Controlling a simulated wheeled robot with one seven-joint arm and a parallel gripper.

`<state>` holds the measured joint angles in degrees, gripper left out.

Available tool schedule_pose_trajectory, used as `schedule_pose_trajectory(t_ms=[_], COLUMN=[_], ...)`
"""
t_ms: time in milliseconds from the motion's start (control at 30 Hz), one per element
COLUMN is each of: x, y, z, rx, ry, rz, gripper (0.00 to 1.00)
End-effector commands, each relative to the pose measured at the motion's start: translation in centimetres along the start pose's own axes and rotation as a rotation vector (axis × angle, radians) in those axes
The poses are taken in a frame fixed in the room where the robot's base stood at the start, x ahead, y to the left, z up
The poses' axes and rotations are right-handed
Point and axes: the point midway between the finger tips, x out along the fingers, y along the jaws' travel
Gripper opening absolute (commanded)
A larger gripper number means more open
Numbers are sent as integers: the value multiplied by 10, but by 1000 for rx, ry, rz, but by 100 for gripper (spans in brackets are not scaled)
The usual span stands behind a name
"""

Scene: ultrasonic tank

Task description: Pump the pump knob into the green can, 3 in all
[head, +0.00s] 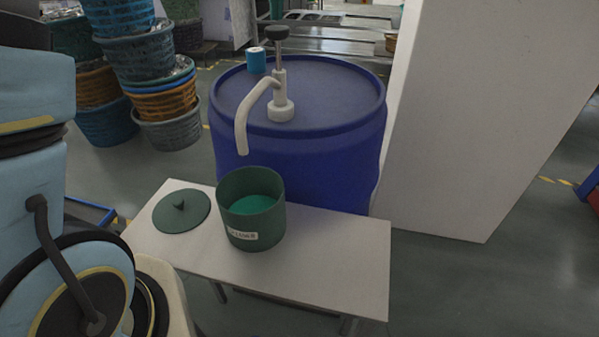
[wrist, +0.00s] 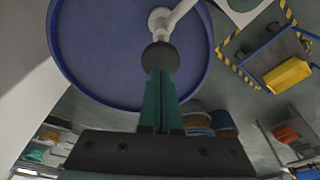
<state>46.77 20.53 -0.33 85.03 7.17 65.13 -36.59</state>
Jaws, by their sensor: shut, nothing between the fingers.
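The dark pump knob (head: 277,32) tops a pale pump on the blue drum, with a length of stem showing below it. The curved spout (head: 241,135) points down above the green can (head: 232,217). The can stands open and upright on a white table, with a brighter green surface inside. In the wrist view, my gripper (wrist: 160,75) has its green fingers together and empty, their tips at the edge of the knob (wrist: 160,57). I cannot tell whether they touch it.
A green lid (head: 181,212) lies left of the can on the white table (head: 340,255). A small blue-and-white cylinder (head: 256,60) stands on the blue drum (head: 340,95), left of the pump. A white panel (head: 480,110) rises right of the drum. Stacked baskets (head: 165,100) stand at left.

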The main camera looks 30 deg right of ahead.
Motion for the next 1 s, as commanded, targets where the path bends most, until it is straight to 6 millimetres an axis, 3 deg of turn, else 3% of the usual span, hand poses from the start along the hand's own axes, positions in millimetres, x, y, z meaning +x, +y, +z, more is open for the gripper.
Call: schedule_pose_trajectory(t_ms=[433, 1000], x=[3, 29], y=[0, 0], z=[0, 6], rx=[0, 0], ry=[1, -1], rz=[0, 0], gripper=[0, 0])
